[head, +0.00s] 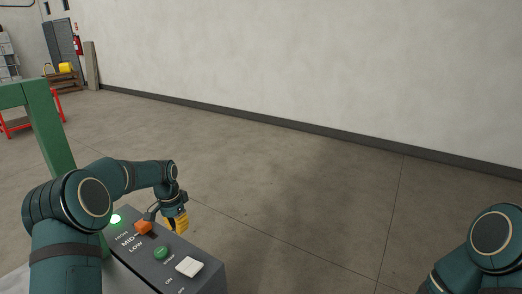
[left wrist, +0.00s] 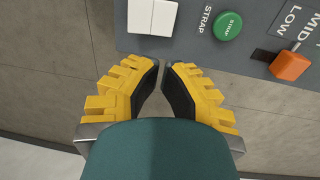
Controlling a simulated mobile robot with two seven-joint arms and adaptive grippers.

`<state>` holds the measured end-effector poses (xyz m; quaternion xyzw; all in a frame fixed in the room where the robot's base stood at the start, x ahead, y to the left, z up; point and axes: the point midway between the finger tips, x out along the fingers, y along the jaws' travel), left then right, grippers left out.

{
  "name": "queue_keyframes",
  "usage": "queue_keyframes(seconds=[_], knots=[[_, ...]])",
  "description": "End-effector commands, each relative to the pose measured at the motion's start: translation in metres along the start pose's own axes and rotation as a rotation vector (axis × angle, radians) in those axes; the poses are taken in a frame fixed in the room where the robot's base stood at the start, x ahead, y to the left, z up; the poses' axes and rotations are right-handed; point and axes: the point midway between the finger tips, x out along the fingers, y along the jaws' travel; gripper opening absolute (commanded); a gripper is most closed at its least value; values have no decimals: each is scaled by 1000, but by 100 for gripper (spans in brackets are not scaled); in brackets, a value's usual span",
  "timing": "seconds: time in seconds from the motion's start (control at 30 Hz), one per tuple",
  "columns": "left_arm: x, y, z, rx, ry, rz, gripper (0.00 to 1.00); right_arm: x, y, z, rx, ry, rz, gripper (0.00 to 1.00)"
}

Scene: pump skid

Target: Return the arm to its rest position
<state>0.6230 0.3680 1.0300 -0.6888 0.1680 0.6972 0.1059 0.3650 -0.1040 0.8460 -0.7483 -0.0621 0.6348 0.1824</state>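My left arm (head: 125,176) reaches in from the left and bends down over a dark grey control panel (head: 205,256). My left gripper (head: 178,228) has yellow fingers and hangs beside the panel's far edge. In the left wrist view its fingertips (left wrist: 162,65) nearly meet, with nothing between them, close to the panel edge and apart from the controls. My right arm (head: 492,240) shows only as a link at the lower right; its gripper is out of view.
A green post (head: 48,125) stands at left. The floor (head: 300,215) toward the wall is clear.

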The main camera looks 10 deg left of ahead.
Motion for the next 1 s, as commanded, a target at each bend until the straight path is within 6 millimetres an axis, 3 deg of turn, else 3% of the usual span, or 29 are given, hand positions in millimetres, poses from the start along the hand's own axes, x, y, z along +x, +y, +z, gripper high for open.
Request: queue_keyframes(seconds=[0.17, 0.33, 0.47, 0.6, 0.8, 1.0], knots=[[56, 44, -9, -16, 43, 45, 0, 6, 2, 2, -1, -2, 0, 47], [138, 125, -5, -97, 120, 123, 0, 14, 5, 4, -2, -7, 1, 47], [188, 189, 17, -193, 165, 179, 0, 20, 7, 6, -3, -10, 1, 47], [226, 252, 57, -316, 196, 221, 0, 26, 9, 8, -4, -13, 1, 47], [248, 307, 116, -469, 217, 236, 0, 32, 12, 10, -5, -17, 2, 47], [251, 325, 144, -535, 227, 230, 0, 34, 12, 11, -6, -19, 2, 47]])
